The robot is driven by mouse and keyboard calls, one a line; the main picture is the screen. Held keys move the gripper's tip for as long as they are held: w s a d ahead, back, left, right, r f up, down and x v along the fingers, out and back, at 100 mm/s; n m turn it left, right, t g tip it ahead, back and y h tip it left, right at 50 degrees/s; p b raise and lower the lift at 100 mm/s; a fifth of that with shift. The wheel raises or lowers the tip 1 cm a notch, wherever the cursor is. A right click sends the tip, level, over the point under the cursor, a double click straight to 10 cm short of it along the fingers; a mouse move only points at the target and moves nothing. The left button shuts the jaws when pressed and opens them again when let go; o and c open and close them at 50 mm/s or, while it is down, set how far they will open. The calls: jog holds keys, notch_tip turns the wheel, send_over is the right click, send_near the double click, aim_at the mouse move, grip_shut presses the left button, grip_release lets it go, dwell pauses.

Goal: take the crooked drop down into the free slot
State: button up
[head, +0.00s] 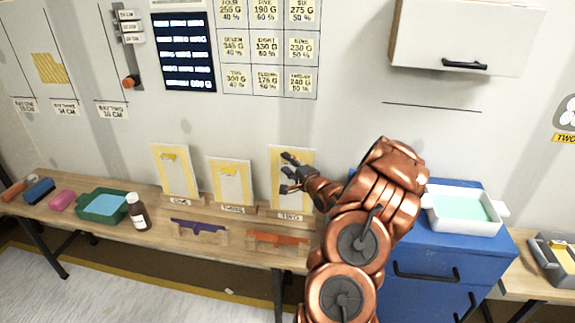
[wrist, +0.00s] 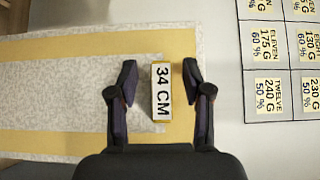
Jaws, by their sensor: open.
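My gripper (head: 286,172) is open in front of the rightmost of three upright framed cards (head: 307,170) on the bench. In the wrist view my two fingers (wrist: 159,83) stand either side of a tab reading "34 CM" (wrist: 162,91), apart from it. The tab is on the yellow border of a pale patterned sheet (wrist: 85,90). The other cards are the left card (head: 175,177) and the middle card (head: 231,183). A yellow hatched patch (head: 48,68) is on the wall at upper left. I cannot tell which piece is the crooked drop or which slot is free.
A purple tool (head: 199,227) and an orange tool (head: 277,238) rest before the cards. A brown bottle (head: 138,212) and green tray (head: 92,216) stand left. A blue cabinet (head: 440,250) bearing a white tray (head: 462,224) is right. A wall cupboard (head: 465,35) hangs above.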

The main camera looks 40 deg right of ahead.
jog(key=shift+s, duration=0.1)
jog(key=s+a, duration=0.2)
jog(key=s, duration=0.9)
jog(key=shift+s, duration=0.35)
jog(key=shift+r, duration=0.1)
jog(key=w+a+n+g+p, duration=0.1)
jog(key=w+a+n+g, duration=0.4)
jog(key=a+n, duration=0.1)
jog(key=s+a+r+n+g+p, duration=0.1)
jog(key=s+a+n+g, duration=0.15)
jog(key=a, duration=0.25)
jog(key=s+a+r+n+g, duration=0.1)
jog(key=a+r+n+g, duration=0.1)
jog(key=a+g, duration=0.3)
jog(key=s+a+r+n+g+y+p, duration=0.1)
jog(key=s+a+r+n+g, duration=0.2)
jog(key=s+a, duration=1)
jog(key=s+a+r+n+g+y, duration=0.1)
jog(key=s+a+r+n+g, duration=0.3)
jog(key=s+a, duration=0.9)
jog(key=shift+s+r+n+y+p, duration=0.4)
jog(key=shift+s+r+n, duration=0.25)
jog(key=shift+s+n, duration=0.5)
